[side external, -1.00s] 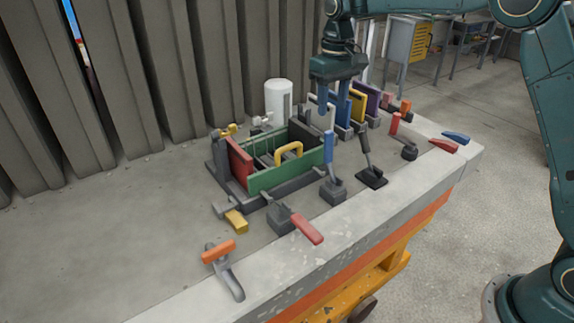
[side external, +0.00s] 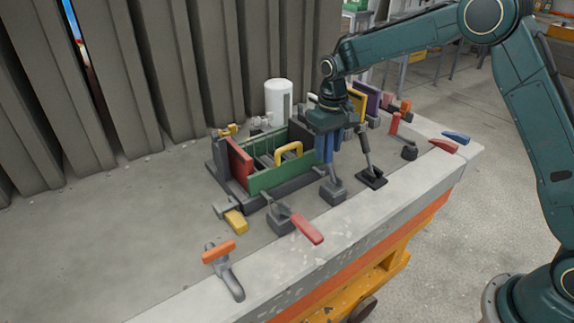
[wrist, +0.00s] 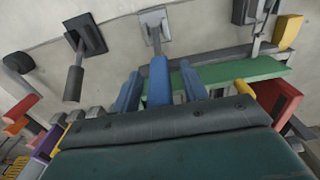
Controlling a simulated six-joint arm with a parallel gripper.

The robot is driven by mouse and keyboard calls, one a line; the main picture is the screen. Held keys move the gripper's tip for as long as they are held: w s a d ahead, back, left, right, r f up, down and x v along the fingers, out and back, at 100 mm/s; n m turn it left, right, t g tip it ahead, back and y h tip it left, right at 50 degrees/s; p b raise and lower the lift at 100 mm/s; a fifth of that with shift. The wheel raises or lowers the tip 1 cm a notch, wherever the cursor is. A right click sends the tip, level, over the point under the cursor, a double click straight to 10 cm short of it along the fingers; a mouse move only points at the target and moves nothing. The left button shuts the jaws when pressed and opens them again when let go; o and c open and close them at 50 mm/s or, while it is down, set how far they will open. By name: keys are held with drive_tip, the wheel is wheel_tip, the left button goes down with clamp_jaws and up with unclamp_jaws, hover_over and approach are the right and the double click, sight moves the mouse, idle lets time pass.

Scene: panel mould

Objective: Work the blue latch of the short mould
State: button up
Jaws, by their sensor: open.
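The short mould is a box with a green side panel (side external: 283,170), a red end panel (side external: 239,163) and a yellow handle (side external: 289,152). The blue latch (wrist: 160,82) stands upright at the mould's near right corner, on a grey base (side external: 333,191). My gripper (side external: 328,158) is down over it, its two blue fingers open. In the wrist view, the blue handle stands between the fingers of my gripper (wrist: 160,70), with a finger on each side. Contact cannot be told. In the side view the fingers largely hide the handle.
A black-handled lever (side external: 367,150) stands close on the right. A red-handled latch (side external: 306,229), a yellow one (side external: 236,221) and an orange one (side external: 218,251) lie in front and left. Yellow and purple panels (side external: 372,102) stand behind my gripper. The table's left part is clear.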

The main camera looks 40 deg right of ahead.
drive_tip(key=shift+f, duration=0.1)
drive_tip(key=shift+c, duration=0.4)
clamp_jaws()
drive_tip(key=shift+s, duration=0.25)
drive_tip(key=shift+s+r+t, duration=0.25)
drive_tip(key=shift+s+t, duration=0.4)
drive_tip(key=shift+t, duration=0.25)
drive_tip(key=s+f+t, duration=0.1)
drive_tip(key=s+t, duration=0.6)
drive_tip(key=t, duration=0.2)
drive_tip(key=shift+s+f, duration=0.25)
drive_tip(key=shift+f, duration=0.1)
drive_tip(key=shift+s, duration=0.15)
